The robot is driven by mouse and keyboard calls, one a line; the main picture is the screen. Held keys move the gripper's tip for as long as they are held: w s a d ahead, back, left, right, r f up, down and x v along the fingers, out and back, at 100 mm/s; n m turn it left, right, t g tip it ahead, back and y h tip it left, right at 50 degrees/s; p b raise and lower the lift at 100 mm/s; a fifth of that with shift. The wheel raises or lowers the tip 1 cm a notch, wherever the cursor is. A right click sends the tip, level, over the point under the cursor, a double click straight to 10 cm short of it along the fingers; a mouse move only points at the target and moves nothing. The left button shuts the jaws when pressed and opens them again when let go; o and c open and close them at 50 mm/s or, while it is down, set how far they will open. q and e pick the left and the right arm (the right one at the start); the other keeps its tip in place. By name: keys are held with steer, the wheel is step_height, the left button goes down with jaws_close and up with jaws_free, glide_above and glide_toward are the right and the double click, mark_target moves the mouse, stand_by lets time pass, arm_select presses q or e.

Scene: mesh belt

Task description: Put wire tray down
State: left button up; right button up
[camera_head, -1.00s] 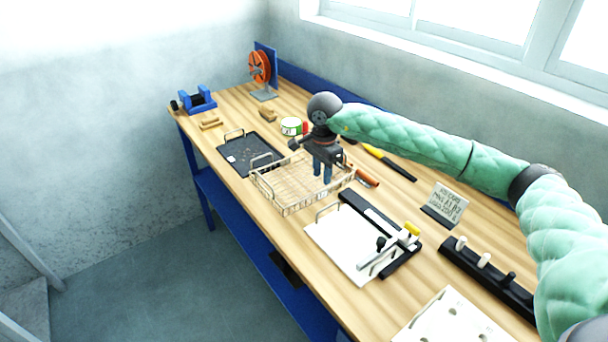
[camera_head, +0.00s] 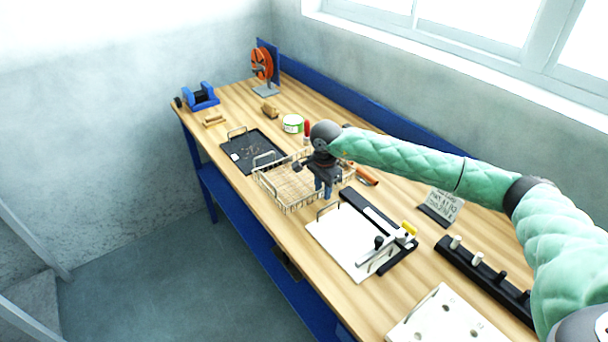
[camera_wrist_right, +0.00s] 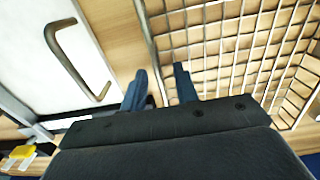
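The wire tray (camera_head: 283,206) is a shallow mesh basket with raised loop handles. It appears to rest on the bench, close to the dark flat tray (camera_head: 238,163). My right gripper (camera_head: 324,192) points down at the wire tray's near-right side. In the right wrist view, its blue fingers (camera_wrist_right: 160,88) stand apart, with the mesh rim (camera_wrist_right: 150,40) running between them. No contact on the rim is visible, and the lower part of the fingertips is partly hidden. My left gripper is not in view.
A white board with a handle and black clamp bar (camera_head: 345,245) lies just right of the wire tray. A black peg rail (camera_head: 485,270), a sign (camera_head: 441,206) and a white holed plate (camera_head: 440,318) are further right. A green-white tin (camera_head: 293,124) stands behind.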

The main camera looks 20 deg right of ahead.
steer(key=shift+f, duration=0.15)
jaws_close()
stand_by(0.4)
